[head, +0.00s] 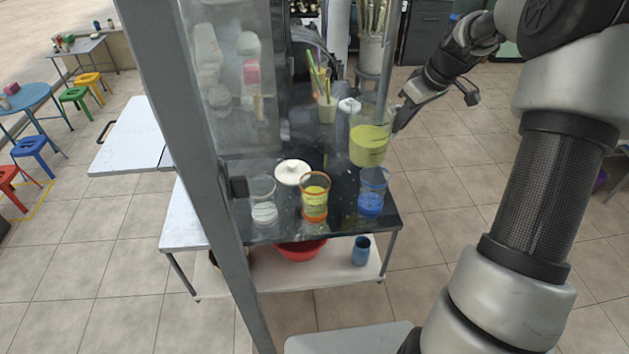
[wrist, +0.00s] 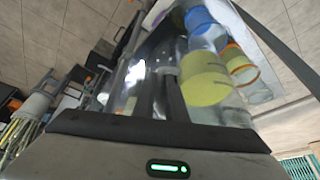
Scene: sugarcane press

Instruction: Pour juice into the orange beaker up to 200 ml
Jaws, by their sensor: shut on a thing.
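My gripper (head: 399,118) is shut on a clear jug (head: 369,143) of yellow-green juice, held upright above the back right of the dark counter. The orange beaker (head: 314,199) stands upright at the counter's front middle, in front and left of the jug. It has orange bands, and yellow-green shows inside it; I cannot read its level. In the wrist view the jug's juice (wrist: 205,80) fills the middle, and the orange beaker (wrist: 238,62) shows behind it. The fingers are partly hidden behind the jug in the head view.
A blue beaker (head: 372,193) stands close right of the orange one, and a clear beaker with white marks (head: 263,204) stands left. A white lid (head: 292,171) lies behind. A grey post (head: 216,180) rises at the left. A red bowl (head: 300,250) and blue cup (head: 361,251) are on the lower shelf.

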